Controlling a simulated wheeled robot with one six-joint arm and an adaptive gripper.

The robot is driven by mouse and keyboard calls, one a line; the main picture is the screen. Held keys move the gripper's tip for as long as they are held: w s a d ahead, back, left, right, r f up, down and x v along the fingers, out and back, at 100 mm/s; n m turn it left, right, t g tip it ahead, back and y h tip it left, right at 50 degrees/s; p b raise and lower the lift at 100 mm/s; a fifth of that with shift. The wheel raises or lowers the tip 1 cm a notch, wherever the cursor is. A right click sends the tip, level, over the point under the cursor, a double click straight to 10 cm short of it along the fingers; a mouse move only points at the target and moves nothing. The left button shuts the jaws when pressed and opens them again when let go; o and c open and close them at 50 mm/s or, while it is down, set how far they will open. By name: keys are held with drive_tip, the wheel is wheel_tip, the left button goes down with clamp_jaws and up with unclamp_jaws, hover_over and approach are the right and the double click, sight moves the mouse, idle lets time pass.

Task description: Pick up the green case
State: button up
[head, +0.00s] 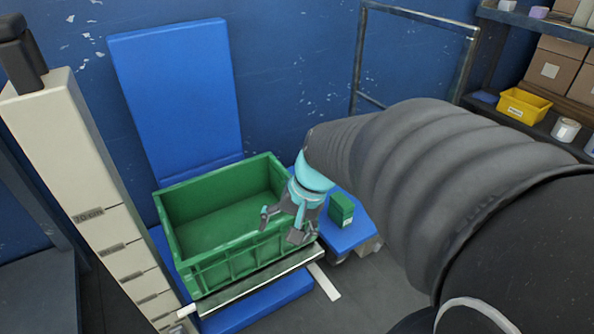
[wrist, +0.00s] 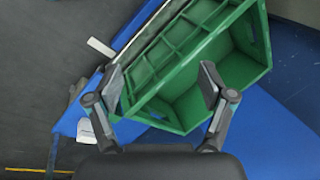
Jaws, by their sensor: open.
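The green case (head: 341,209) is a small upright box with a pale mark on its side. It stands on the blue platform (head: 352,236) to the right of the large green crate. My gripper (head: 281,226) is open and empty, left of the case in the head view and over the crate's right end. In the wrist view the open fingers (wrist: 160,84) show in front of the crate (wrist: 165,62). I cannot clearly make out the case in that view; a white patch shows beside the left finger.
The open, empty green crate (head: 213,270) stands left of the case, its walls close by. A blue back panel (head: 178,95) rises behind it. A measuring post (head: 85,195) is at left. Shelves with a yellow bin (head: 523,106) are at right.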

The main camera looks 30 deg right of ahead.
drive_tip(key=w+d+f+m+y, duration=0.45)
drive_tip(key=d+f+m, duration=0.35)
drive_tip(key=f, duration=0.2)
drive_tip(key=m+t+h+b, duration=0.2)
drive_tip(key=m+t+h, duration=0.4)
drive_tip(key=m+t, duration=0.95)
approach(338, 198)
drive_tip(key=w+m+g, duration=0.4)
drive_tip(key=w, duration=0.1)
drive_tip(key=shift+w+d+r+m+g, duration=0.15)
drive_tip(key=shift+w+r+m+g, duration=0.1)
drive_tip(key=shift+r, duration=0.15)
drive_tip(key=shift+x, duration=2.95)
drive_tip(key=shift+d+r, duration=0.1)
drive_tip(key=c, duration=1.2)
